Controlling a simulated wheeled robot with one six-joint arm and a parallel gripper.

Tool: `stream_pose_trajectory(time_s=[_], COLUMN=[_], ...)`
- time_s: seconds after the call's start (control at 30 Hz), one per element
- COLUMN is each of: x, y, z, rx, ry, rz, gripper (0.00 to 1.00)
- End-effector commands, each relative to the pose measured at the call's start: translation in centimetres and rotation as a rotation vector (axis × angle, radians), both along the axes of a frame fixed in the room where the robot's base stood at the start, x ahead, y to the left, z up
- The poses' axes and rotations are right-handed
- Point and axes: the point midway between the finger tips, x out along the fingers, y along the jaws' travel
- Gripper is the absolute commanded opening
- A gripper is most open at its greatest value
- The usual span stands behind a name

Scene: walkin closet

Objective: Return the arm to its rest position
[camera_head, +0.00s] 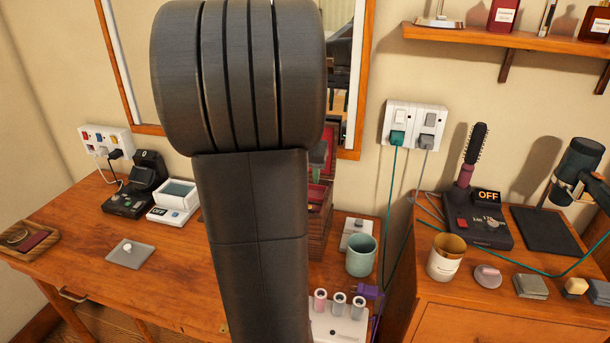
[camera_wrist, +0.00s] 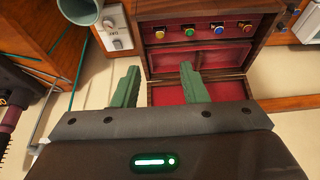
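My arm stands upright in the middle of the head view and covers much of the desk and mirror. My gripper (camera_wrist: 160,68) shows in the wrist view with its two green fingers spread apart and nothing between them. Beyond the fingertips is an open wooden jewelry box (camera_wrist: 252,45) with a red lining and several colored knobs or rings in a row. In the head view the box (camera_head: 318,222) shows only in part, behind and right of my arm. My gripper is mostly hidden there.
A green cup (camera_head: 361,255) and a white holder with several rollers (camera_head: 338,322) stand right of my arm. A brush on a dock (camera_head: 478,222), a candle (camera_head: 446,258) and a hair dryer (camera_head: 580,170) are further right. The desk's left front (camera_head: 165,280) is mostly clear.

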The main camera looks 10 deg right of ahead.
Motion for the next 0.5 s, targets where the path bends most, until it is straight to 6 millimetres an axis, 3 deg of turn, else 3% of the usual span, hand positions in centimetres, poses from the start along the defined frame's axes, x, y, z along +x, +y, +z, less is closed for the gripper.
stream_pose_trajectory(time_s=[0.27, 0.5], x=[0.4, 1.8], y=[-0.2, -0.8], z=[-1.2, -5.2], rx=[0.000, 0.001], ry=[0.004, 0.005], rz=[-0.001, -0.002], gripper=[0.39, 0.39])
